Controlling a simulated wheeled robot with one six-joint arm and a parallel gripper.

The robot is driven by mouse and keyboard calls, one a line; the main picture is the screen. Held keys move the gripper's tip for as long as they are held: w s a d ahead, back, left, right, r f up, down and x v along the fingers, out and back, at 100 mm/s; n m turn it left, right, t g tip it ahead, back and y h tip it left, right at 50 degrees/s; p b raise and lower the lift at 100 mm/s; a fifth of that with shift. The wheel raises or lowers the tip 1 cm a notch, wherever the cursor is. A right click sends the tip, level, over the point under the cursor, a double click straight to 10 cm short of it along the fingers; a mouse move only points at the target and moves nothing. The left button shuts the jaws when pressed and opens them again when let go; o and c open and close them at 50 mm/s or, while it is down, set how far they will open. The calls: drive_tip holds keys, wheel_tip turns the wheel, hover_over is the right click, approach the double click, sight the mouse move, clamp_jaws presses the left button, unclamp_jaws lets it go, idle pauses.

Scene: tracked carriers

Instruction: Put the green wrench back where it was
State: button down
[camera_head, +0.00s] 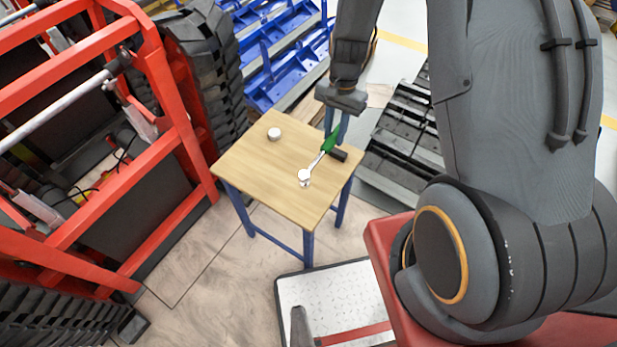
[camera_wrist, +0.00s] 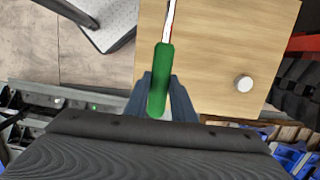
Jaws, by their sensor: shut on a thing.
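The green wrench has a green handle (camera_head: 331,139) and a silver shaft that runs down-left to a bright end over the wooden table (camera_head: 250,168). My gripper (camera_head: 334,132) is shut on the green handle from above, at the table's far right side. In the wrist view the handle (camera_wrist: 160,80) lies between my two blue-grey fingers (camera_wrist: 160,105), and its silver shaft leaves the top edge. The wrench's far end is out of the wrist view. I cannot tell whether the wrench touches the table or hangs just above it.
A small white round thing (camera_head: 274,133) stands on the table's far left part. A short dark thing (camera_head: 338,155) lies beside the handle. The table's left and front are bare. A red frame (camera_head: 165,95) stands left, blue carriers (camera_head: 275,50) behind, and dark carriers (camera_head: 402,125) right.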

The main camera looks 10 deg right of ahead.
drive_tip(key=shift+a+f+p, duration=0.1)
drive_tip(key=shift+f+p, duration=0.9)
drive_tip(key=shift+f, duration=3.8)
drive_tip(key=c, duration=1.5)
unclamp_jaws()
drive_tip(key=shift+s, duration=0.1)
drive_tip(key=r+b, duration=0.1)
drive_tip(key=r, duration=0.3)
drive_tip(key=w+r+b, duration=0.1)
drive_tip(key=r, duration=0.3)
drive_tip(key=d+r+b, duration=0.1)
drive_tip(key=r, duration=0.2)
drive_tip(key=shift+w+r, duration=0.25)
drive_tip(key=shift+r, duration=0.15)
drive_tip(key=s+r+n, duration=0.3)
drive_tip(key=s+r, duration=0.1)
drive_tip(key=r, duration=0.1)
drive_tip(key=s+r+n+t, duration=0.1)
drive_tip(key=s+r+n, duration=0.2)
drive_tip(key=s+r, duration=0.2)
drive_tip(key=s+a+r+n+t+h, duration=0.1)
drive_tip(key=s+r+n, duration=0.2)
drive_tip(key=s+r, duration=0.2)
drive_tip(key=shift+s+a+r, duration=0.1)
drive_tip(key=shift+s+r, duration=0.05)
drive_tip(key=shift+r, duration=0.5)
drive_tip(key=shift+s+r, duration=0.1)
drive_tip(key=shift+r, duration=0.5)
